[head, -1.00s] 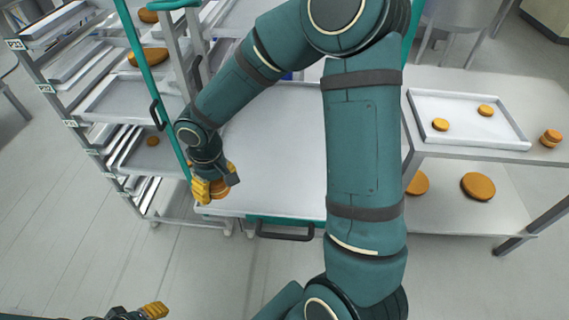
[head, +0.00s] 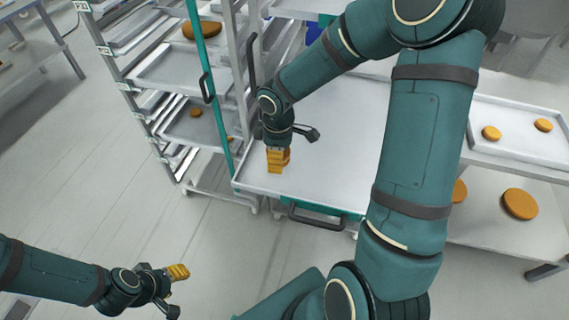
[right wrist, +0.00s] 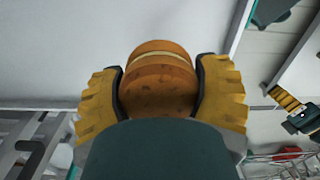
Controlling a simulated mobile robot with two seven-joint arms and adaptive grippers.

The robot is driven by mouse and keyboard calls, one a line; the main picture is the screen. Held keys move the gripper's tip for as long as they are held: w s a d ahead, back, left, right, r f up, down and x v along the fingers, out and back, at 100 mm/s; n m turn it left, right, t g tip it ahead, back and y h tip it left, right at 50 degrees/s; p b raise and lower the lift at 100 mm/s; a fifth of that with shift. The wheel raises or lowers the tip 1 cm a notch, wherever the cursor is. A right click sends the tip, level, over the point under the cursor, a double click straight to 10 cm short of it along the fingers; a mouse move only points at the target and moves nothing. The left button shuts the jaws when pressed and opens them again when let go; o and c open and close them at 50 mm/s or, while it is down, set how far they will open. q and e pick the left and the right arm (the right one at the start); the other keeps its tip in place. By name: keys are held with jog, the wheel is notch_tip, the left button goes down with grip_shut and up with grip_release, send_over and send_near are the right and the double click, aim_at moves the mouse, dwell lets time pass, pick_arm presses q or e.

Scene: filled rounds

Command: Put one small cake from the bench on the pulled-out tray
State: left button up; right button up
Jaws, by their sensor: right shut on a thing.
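The pulled-out tray (head: 335,110) is a bare, pale sheet in the middle of the head view, in front of the rack. My right gripper (head: 278,160) is over its front left part, pointing down. In the right wrist view its yellow fingers (right wrist: 163,95) are shut on a small round cake (right wrist: 158,78), brown with a pale filling line. The fingers mostly hide this cake in the head view, and I cannot tell whether it touches the tray. My left gripper (head: 178,272) is over the floor at lower left; its finger gap is unclear.
A rack (head: 150,80) of trays, some with round cakes, stands at left, beside a teal upright (head: 205,75). On the right, the bench holds a tray (head: 510,148) with two small cakes (head: 491,133); larger cakes (head: 519,204) lie on its lower shelf.

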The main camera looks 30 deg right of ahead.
notch_tip(320, 180, down, 4)
jog(key=shift+s+r+b, duration=0.1)
jog(key=shift+r+b, duration=0.15)
jog(key=shift+b, duration=0.15)
jog(key=shift+f, duration=0.4)
jog(key=shift+f, duration=0.1)
jog(key=o, duration=0.8)
